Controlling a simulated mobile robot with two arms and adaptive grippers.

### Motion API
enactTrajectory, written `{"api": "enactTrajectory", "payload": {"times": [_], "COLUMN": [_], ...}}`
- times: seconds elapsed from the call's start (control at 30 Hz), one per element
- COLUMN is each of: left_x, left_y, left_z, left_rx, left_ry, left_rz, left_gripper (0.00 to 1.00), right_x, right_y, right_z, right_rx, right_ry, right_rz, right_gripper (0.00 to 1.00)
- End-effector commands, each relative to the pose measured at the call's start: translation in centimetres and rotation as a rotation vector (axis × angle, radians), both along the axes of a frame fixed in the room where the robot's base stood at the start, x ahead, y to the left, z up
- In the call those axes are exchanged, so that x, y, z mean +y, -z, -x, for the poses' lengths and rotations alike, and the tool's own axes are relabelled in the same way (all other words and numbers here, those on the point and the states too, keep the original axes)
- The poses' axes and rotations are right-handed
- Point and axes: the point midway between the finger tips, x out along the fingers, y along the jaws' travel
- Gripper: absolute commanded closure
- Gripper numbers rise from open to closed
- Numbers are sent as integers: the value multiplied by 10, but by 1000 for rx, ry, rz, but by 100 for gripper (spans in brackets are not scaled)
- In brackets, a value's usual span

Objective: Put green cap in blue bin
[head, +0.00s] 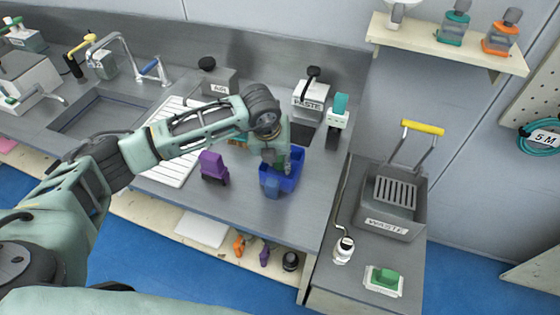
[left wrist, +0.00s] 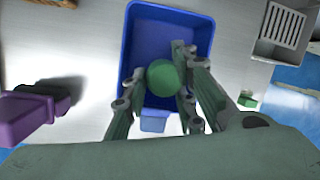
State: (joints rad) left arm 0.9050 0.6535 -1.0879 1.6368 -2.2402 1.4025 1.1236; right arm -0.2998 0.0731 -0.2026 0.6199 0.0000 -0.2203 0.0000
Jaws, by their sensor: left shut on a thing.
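The blue bin (head: 270,187) stands on the grey counter below my left gripper (head: 281,162). In the left wrist view the blue bin (left wrist: 133,22) is seen from above, its open inside facing the camera. The green cap (left wrist: 163,77) shows there as a round green disc between the fingers of my left gripper (left wrist: 160,88). The gripper is shut on the cap and holds it over the bin's opening. In the head view the cap is hard to tell from the green-grey fingers. My right gripper is not in view.
A purple object (head: 212,166) stands left of the bin. A white drainboard (head: 168,160) and sink (head: 105,108) lie further left. A paste dispenser (head: 310,98) stands behind. A grey waste bin (head: 390,222) is to the right. The counter in front of the bin is clear.

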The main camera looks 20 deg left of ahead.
Motion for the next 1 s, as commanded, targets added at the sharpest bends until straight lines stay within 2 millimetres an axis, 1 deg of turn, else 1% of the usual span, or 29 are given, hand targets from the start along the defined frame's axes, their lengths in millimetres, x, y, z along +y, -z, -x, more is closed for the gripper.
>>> {"api": "enactTrajectory", "payload": {"times": [0.03, 0.1, 0.27, 0.4, 0.53, 0.8, 0.9, 0.93, 1.0], "left_x": [-1, 0, 0, 0, -1, 0, 0, 0, 0], "left_y": [2, 5, 13, 33, 46, 50, 54, 52, 52], "left_z": [-6, -12, -16, -15, -16, -16, -16, -16, -16], "left_rx": [1, 0, 0, 3, 0, -2, -2, -2, -2], "left_ry": [-2, -1, 0, 0, 1, 2, 1, 1, 1], "left_rz": [1, 0, 0, 0, 1, 1, 1, 1, 1], "left_gripper": [100, 100, 100, 100, 100, 100, 100, 73, 67], "right_x": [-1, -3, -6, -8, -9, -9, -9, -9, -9], "right_y": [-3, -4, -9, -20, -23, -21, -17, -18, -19], "right_z": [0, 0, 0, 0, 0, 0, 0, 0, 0], "right_rx": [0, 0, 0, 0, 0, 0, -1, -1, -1], "right_ry": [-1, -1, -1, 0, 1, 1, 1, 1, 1], "right_rz": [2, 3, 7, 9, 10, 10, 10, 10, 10], "right_gripper": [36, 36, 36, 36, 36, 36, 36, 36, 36]}}
